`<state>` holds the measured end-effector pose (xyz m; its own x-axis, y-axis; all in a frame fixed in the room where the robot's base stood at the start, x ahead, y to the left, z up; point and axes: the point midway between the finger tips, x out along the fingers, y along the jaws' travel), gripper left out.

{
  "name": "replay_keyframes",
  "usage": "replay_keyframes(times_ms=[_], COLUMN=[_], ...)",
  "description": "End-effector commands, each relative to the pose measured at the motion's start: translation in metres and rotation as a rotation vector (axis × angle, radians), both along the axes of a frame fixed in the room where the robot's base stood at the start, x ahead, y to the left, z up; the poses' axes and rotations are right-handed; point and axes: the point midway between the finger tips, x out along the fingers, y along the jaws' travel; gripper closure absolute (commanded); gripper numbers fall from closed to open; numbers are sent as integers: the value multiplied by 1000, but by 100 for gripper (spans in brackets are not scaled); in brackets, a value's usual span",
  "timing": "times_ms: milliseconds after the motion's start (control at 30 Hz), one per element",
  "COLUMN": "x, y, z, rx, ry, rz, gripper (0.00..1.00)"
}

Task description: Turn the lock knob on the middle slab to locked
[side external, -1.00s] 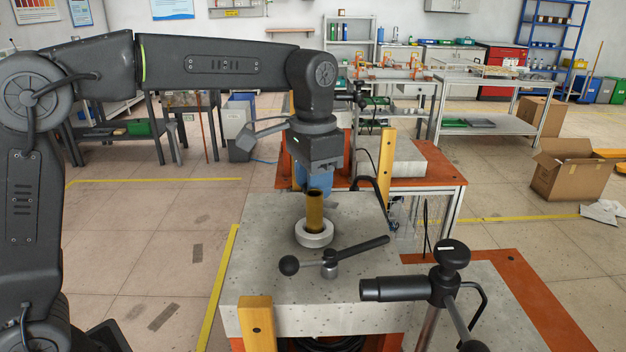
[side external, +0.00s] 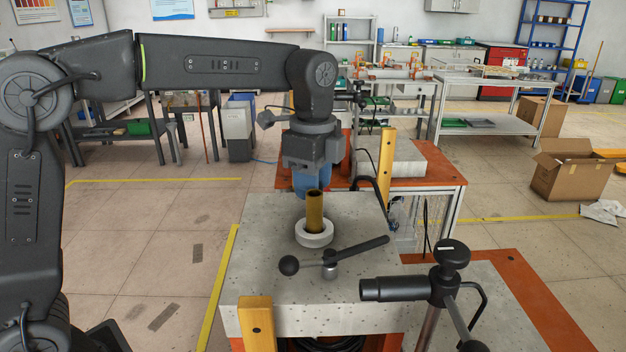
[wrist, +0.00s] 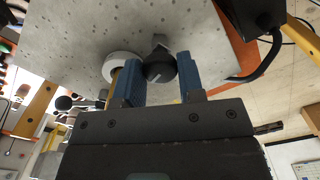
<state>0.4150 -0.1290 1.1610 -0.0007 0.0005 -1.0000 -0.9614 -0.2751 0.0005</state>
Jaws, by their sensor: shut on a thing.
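The middle slab (side external: 265,275) is a thick grey speckled block. My gripper (side external: 312,190) points down over its far part, behind the brass tube. In the wrist view my gripper (wrist: 159,66) has its two blue fingers on either side of the black lock knob (wrist: 160,69), shut on it. A pale, slanted pointer line shows on the knob's top. In the side view the knob is hidden behind the fingers and the tube. I cannot tell from these frames which way is locked.
A brass tube (side external: 314,210) stands in a white ring (side external: 314,233) close to my gripper. A black lever (side external: 360,250) with a ball end is nearer the camera. Yellow posts (side external: 258,325) stand at the slab's edges. A black clamp handle (side external: 405,289) is in the right foreground.

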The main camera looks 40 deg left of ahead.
Motion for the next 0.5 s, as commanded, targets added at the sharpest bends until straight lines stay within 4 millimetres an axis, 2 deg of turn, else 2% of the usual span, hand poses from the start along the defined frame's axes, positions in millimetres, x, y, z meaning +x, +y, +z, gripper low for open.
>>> replay_keyframes(times_ms=[200,500], x=[0,0], y=[0,0], z=[1,1], rx=[-2,-2], ry=[-4,-4], rz=[-151,-268], gripper=[88,88])
